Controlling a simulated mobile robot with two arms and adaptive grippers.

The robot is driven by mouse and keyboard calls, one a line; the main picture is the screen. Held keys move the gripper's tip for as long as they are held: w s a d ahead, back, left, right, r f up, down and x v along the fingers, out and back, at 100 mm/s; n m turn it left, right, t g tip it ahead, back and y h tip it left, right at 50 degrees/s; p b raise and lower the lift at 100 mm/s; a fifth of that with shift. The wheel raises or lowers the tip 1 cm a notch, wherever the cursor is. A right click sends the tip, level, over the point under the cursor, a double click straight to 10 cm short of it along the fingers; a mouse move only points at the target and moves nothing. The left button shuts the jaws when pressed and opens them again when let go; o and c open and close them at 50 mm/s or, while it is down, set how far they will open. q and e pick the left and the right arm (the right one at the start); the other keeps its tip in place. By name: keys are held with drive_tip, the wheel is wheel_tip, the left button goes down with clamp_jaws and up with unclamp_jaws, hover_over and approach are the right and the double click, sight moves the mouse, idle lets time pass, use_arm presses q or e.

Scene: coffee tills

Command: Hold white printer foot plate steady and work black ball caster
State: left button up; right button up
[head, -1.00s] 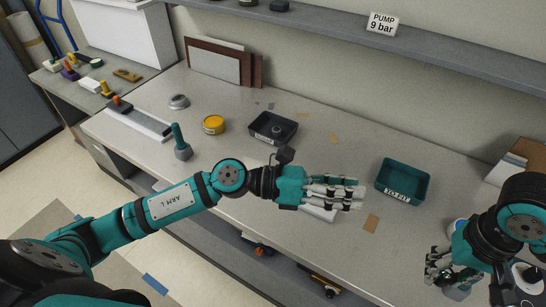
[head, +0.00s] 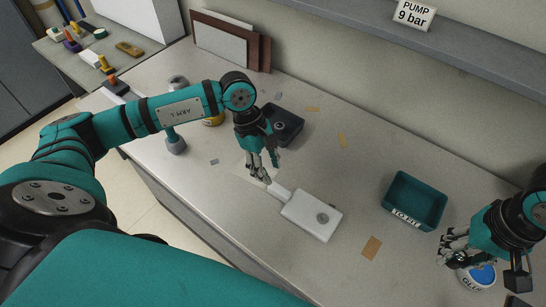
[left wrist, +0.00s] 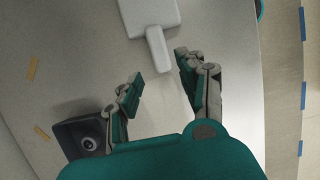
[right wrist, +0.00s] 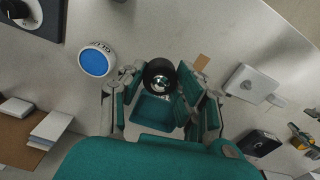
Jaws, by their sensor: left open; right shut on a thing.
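The white printer foot plate (head: 305,220) lies flat on the bench, a grey round spot on its top and a narrow tongue (head: 279,191) pointing left. It also shows in the left wrist view (left wrist: 146,16) and the right wrist view (right wrist: 243,85). My left gripper (head: 262,178) is open and points down near the tongue's end. In the left wrist view the tongue's end lies just beyond the spread fingertips (left wrist: 158,68), apparently untouched. My right gripper (head: 446,248) is shut on the black ball caster (right wrist: 153,71), its shiny ball showing, with the plate to its left in the head view.
A teal tray (head: 391,205) labelled TO FIT stands behind, between plate and right gripper. A glue tub with blue lid (right wrist: 94,63) is close to the right gripper. A dark bin (head: 291,122) stands behind the left gripper. The bench in front of the plate is clear.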

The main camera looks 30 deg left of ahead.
sight(276, 186)
use_arm(q)
drive_tip(key=shift+s+d+f+b, duration=0.3)
drive_tip(key=shift+s+f, duration=0.2)
drive_tip(key=shift+f, duration=0.3)
use_arm(e)
drive_tip(key=shift+s+f, duration=0.3)
drive_tip(key=shift+s, duration=0.2)
use_arm(q)
drive_tip(key=b+x, duration=0.1)
drive_tip(key=x, duration=0.1)
drive_tip(key=w+b+x, duration=0.1)
drive_tip(key=b+x, duration=0.1)
drive_tip(key=x, duration=0.1)
drive_tip(key=shift+f, duration=0.15)
drive_tip(key=shift+s+d+f, duration=0.1)
drive_tip(key=shift+s+f, duration=0.05)
drive_tip(key=shift+c, duration=1)
clamp_jaws()
use_arm(e)
drive_tip(key=f, duration=0.1)
drive_tip(key=w+f, duration=0.1)
drive_tip(key=f, duration=0.1)
drive_tip(key=shift+f, duration=0.25)
use_arm(q)
drive_tip(key=shift+o, duration=1.9)
unclamp_jaws()
